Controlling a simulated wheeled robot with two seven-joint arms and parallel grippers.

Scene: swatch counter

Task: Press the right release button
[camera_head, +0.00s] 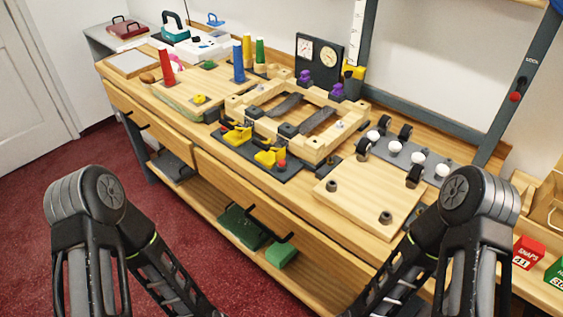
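A red button (515,97) sits on the right grey post (508,112) of the frame behind the counter, below a small white label that seems to read "LOCK". The left post (365,30) carries a white scale strip, and a yellow and black part (352,76) stands at its foot; I cannot make out a matching red button there. Only links of my two arms show, at the lower left and lower right. Both of my grippers are out of the picture, and nothing of mine touches the red button.
The wooden counter (195,128) holds a wooden frame fixture (262,118), yellow toggle clamps (268,156), a dark gauge panel (318,62), a pale board (350,195) and a plate with white balls (395,147). Small labelled boxes (528,252) lie at the lower right.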

